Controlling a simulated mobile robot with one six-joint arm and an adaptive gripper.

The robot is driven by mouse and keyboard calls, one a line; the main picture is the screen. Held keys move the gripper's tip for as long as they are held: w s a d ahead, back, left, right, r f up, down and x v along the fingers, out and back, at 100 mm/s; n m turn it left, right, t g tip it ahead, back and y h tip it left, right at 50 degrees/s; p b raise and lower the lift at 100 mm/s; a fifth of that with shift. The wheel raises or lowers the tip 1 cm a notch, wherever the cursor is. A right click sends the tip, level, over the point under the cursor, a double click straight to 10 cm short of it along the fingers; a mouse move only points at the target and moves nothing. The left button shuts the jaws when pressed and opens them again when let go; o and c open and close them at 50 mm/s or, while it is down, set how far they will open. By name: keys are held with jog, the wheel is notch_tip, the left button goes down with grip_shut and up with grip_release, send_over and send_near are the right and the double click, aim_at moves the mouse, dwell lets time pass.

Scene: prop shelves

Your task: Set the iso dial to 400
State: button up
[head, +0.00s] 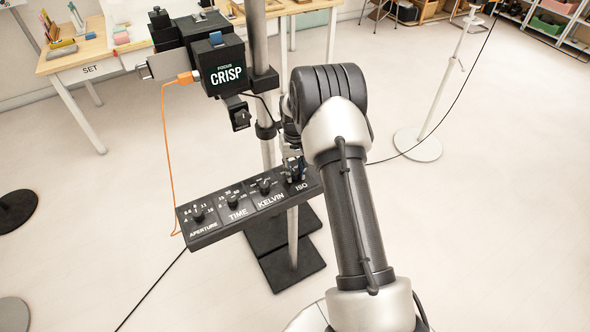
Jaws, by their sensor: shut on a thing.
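The control panel (222,227) is a long black box on a stand, with dials labelled APERTURE, TIME, KELVIN and ISO from left to right. The ISO dial (297,178) is at the right end and mostly hidden by my gripper. My gripper (294,168) points down from above and is shut on the ISO dial knob. The ISO pointer and most of its numbers are too small or covered to read.
The KELVIN dial (264,185) sits just left of my gripper. A black camera (224,68) reading FOCUS CRISP stands above the panel on a pole (257,40). An orange cable (167,150) hangs at left.

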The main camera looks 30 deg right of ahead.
aim_at(294, 172)
jog(key=m, duration=0.4)
jog(key=shift+m, duration=2.1)
jog(key=o, duration=1.1)
jog(key=shift+c, duration=0.2)
notch_tip(294, 172, up, 12)
